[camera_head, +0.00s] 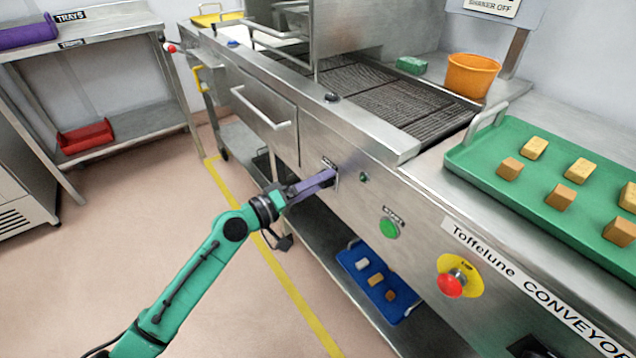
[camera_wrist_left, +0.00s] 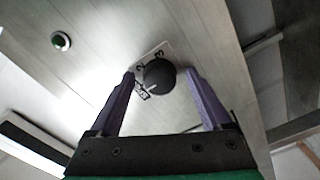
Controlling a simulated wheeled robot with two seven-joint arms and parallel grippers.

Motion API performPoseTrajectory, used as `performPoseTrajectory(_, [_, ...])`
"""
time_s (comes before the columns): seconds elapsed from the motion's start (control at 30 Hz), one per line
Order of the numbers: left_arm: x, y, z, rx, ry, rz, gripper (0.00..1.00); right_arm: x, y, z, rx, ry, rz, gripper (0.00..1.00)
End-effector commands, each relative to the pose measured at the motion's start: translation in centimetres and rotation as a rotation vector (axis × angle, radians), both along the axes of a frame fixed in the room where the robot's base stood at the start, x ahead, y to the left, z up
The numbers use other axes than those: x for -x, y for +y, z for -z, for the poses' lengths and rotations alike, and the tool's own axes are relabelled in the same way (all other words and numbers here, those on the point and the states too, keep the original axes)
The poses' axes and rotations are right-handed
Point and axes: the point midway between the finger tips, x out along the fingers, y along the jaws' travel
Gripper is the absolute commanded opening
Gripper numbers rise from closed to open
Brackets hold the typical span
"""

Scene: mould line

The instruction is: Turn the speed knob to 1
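The speed knob (camera_wrist_left: 159,75) is round and black, on a pale plate with small marks on the steel front panel. A light pointer line shows on it, but I cannot tell which number it points to. My left gripper (camera_wrist_left: 161,76) has its two purple fingers on either side of the knob, with a visible gap at each side. In the head view my left gripper (camera_head: 331,178) reaches the panel at the knob's label plate, and its fingers hide the knob. My right gripper is not in view.
On the panel are a green button (camera_head: 389,229) and a red stop button (camera_head: 451,284) on yellow. A green tray (camera_head: 480,150) of blocks and an orange bucket (camera_head: 471,76) stand above. A blue tray (camera_head: 352,262) lies on the lower shelf. The floor at left is clear.

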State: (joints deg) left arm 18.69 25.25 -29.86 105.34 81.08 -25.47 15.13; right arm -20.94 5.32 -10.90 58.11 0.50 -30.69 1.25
Motion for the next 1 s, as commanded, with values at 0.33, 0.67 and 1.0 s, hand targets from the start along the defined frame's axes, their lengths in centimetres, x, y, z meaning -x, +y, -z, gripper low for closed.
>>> performPoseTrajectory(0.33, [0.4,0.6,0.2,-0.001,0.001,0.000,0.81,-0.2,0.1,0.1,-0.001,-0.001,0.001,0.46])
performPoseTrajectory(0.67, [5.0,6.9,0.8,-0.006,0.003,0.000,0.81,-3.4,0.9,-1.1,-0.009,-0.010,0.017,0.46])
performPoseTrajectory(1.0, [8.6,11.6,0.2,-0.001,0.001,0.002,0.81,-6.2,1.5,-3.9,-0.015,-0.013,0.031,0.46])
